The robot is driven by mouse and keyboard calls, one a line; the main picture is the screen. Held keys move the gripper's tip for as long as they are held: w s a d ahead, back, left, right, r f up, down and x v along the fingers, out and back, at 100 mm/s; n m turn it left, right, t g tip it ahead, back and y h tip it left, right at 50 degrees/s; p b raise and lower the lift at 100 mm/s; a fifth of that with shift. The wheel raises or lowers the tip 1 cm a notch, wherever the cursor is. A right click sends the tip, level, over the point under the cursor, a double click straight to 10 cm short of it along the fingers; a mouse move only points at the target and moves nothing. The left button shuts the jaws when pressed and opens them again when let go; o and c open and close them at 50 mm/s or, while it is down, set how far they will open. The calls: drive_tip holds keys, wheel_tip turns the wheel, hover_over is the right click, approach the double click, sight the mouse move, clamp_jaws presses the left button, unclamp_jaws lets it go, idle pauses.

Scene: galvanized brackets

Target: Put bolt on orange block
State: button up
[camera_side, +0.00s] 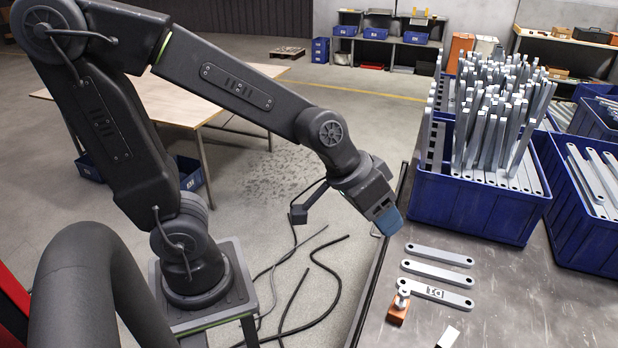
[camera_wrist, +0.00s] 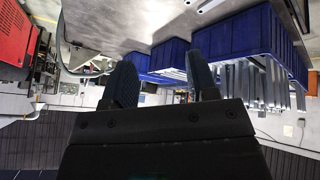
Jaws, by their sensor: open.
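The orange block (camera_side: 397,313) lies on the metal table near its left edge in the side view. A small silver bolt (camera_side: 402,292) shows at the block's upper end, by the left end of a marked bracket (camera_side: 436,293); whether it rests on the block or on the bracket is hard to tell. My gripper (camera_side: 388,221), with blue fingertips, is above the table's left edge, well away from the block and bolt. In the wrist view its two fingers (camera_wrist: 163,78) are apart with nothing between them. Neither bolt nor block is recognizable in the wrist view.
Two plain flat brackets (camera_side: 438,255) (camera_side: 436,272) lie above the marked one. A blue crate (camera_side: 470,210) full of upright metal bars stands behind them, with another blue crate (camera_side: 590,235) at right. A white and black item (camera_side: 448,337) lies at the front. The table's right front is clear.

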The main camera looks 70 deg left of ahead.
drive_tip(key=s+a+r+y, duration=0.2)
drive_tip(key=s+a+r, duration=0.3)
drive_tip(key=s, duration=0.4)
drive_tip(key=shift+s+a+g, duration=0.25)
drive_tip(key=shift+a+g, duration=0.05)
drive_tip(key=shift+a, duration=0.45)
